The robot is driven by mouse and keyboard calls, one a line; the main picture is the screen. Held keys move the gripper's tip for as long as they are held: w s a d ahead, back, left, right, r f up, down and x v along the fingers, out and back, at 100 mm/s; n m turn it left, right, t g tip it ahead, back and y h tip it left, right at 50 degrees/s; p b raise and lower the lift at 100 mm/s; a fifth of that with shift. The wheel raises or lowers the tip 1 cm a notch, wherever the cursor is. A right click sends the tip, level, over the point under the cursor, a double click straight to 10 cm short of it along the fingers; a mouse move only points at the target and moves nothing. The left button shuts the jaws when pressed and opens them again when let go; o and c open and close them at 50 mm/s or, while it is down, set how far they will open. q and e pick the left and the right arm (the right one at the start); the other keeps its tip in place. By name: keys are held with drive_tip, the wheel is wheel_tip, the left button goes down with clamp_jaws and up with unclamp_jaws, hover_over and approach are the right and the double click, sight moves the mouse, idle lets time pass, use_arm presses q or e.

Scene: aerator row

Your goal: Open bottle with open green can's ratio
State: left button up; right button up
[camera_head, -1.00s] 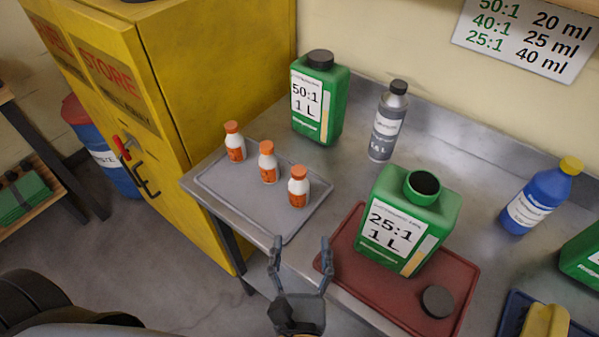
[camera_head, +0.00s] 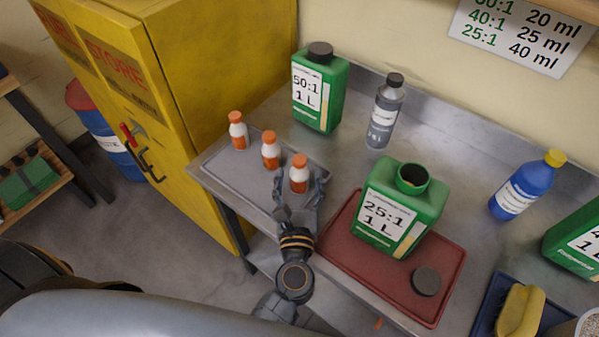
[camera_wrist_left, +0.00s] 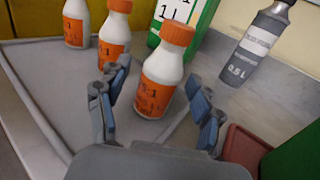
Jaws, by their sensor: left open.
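The open green can (camera_head: 400,205), labelled 25:1 1 L, stands uncapped on the red tray (camera_head: 335,250), its dark cap (camera_head: 426,281) lying beside it. Three small white bottles with orange caps and labels stand in a row on the grey tray (camera_head: 222,178): a left bottle (camera_head: 238,131), a middle bottle (camera_head: 270,151) and a right bottle (camera_head: 299,174). Their ratios are too small to read surely. My left gripper (camera_head: 301,188) is open at the right bottle. In the left wrist view the right bottle (camera_wrist_left: 164,75) stands upright between the spread fingers (camera_wrist_left: 158,92). My right gripper is out of view.
A capped green 50:1 can (camera_head: 319,90) and a grey bottle (camera_head: 384,115) stand behind. A blue bottle (camera_head: 524,187) and another green can (camera_head: 578,243) are at right. A wall sign (camera_head: 522,35) pairs 25:1 with 40 ml. A yellow cabinet (camera_head: 210,90) flanks the bench.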

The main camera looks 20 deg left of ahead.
sight(299, 168)
use_arm(q)
drive_tip(key=shift+c, duration=1.1)
drive_tip(key=c, duration=1)
drive_tip(key=shift+r, duration=0.15)
drive_tip(key=shift+c, duration=0.2)
drive_tip(key=shift+r+p, duration=0.25)
drive_tip(key=shift+p, duration=0.1)
wheel_tip(299, 168, up, 3)
drive_tip(key=p, duration=0.2)
drive_tip(key=shift+s+r+p, duration=0.1)
drive_tip(key=shift+r+p, duration=0.1)
drive_tip(key=shift+p, duration=0.2)
drive_tip(key=s+a+r+p, duration=0.3)
drive_tip(key=s+a+r, duration=0.2)
drive_tip(key=s+r, duration=0.4)
drive_tip(key=s, duration=0.4)
drive_tip(key=shift+p, duration=0.35)
